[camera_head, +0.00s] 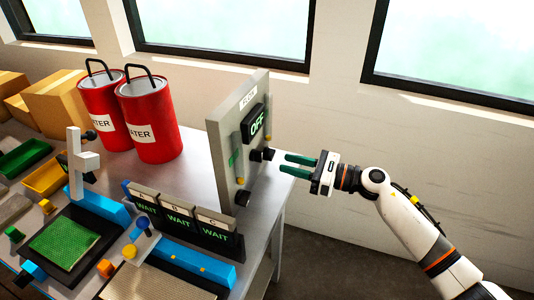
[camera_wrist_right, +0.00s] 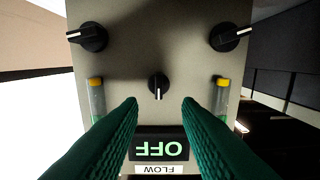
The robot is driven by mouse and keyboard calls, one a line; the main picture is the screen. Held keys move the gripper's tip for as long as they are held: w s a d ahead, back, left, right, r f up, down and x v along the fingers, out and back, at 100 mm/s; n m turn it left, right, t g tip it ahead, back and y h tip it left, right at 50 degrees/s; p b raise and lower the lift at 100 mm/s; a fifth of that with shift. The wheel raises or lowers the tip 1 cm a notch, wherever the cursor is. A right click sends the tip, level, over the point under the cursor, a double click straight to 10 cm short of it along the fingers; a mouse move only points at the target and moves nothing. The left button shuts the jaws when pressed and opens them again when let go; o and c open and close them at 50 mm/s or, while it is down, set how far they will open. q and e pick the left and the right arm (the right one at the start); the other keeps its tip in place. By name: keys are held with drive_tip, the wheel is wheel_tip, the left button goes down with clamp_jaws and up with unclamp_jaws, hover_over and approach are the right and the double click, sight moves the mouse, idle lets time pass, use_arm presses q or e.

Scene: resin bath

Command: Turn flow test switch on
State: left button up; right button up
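The grey flow panel (camera_head: 226,150) stands upright at the table's right end. Its display (camera_head: 257,124) reads OFF in green, and shows upside down in the right wrist view (camera_wrist_right: 160,148), with a FLOW label (camera_wrist_right: 159,169). A black knob (camera_wrist_right: 158,87) with a white pointer line sits in the middle of the panel, beyond the display. My right gripper (camera_head: 284,163) has green fingers, apart and empty, pointing at the panel's face. In the right wrist view the fingertips (camera_wrist_right: 160,103) lie either side of the middle knob's line, with the knob beyond them; contact cannot be told. My left gripper is not in view.
Two more knobs (camera_wrist_right: 90,37) (camera_wrist_right: 230,37) flank the middle one, along with two yellow-capped tubes (camera_wrist_right: 97,98) (camera_wrist_right: 221,98). WAIT displays (camera_head: 179,222) stand before the panel. Red water cans (camera_head: 150,115) stand behind. The space right of the panel is clear except for my arm.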

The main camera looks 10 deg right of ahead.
sight(257, 156)
drive_tip(key=p+x, duration=0.1)
drive_tip(key=x, duration=0.6)
clamp_jaws()
